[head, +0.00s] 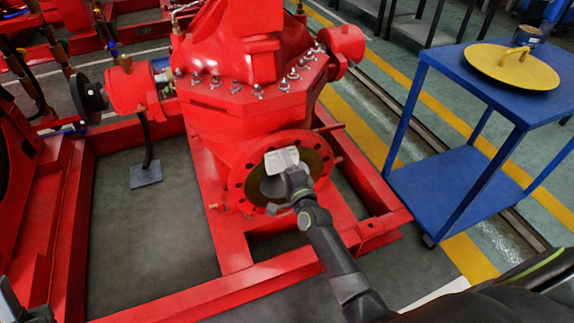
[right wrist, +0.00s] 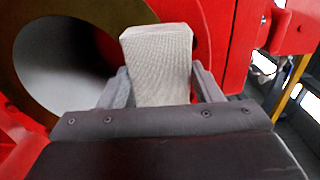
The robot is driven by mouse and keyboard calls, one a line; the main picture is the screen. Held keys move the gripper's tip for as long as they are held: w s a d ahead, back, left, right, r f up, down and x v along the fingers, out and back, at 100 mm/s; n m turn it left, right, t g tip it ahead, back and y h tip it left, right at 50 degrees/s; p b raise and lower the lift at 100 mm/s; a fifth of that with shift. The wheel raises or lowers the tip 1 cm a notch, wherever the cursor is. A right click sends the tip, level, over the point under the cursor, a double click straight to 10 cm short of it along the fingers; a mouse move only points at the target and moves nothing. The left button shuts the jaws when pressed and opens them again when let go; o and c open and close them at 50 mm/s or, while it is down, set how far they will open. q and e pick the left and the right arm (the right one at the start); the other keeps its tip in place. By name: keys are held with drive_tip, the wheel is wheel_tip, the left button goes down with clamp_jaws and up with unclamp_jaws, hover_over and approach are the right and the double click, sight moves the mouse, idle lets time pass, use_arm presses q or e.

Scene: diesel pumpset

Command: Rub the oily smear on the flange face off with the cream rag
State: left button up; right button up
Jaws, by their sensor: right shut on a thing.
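The red pump's round flange (head: 239,175) has bolt holes around its rim and a brownish inner ring around a dark bore. The ring fills the upper left of the right wrist view (right wrist: 95,22). My right gripper (head: 284,172) is in front of the flange, shut on the cream rag (head: 281,159). The rag shows as a pale, woven block between the fingers in the right wrist view (right wrist: 160,65). Whether it touches the face is unclear. I cannot pick out the oily smear. A grey part at the lower left edge seems to be my left gripper (head: 9,300), mostly cut off.
The red base frame (head: 215,300) runs below and left of the pump. A blue cart (head: 470,185) stands at the right with a yellow round lid (head: 500,72) on top. Grey floor lies open inside the frame at left.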

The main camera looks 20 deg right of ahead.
drive_tip(key=shift+s+a, duration=0.1)
drive_tip(key=shift+a, duration=1.55)
drive_tip(key=shift+s+f, duration=0.15)
drive_tip(key=shift+s, duration=0.2)
drive_tip(key=b, duration=0.4)
approach(273, 167)
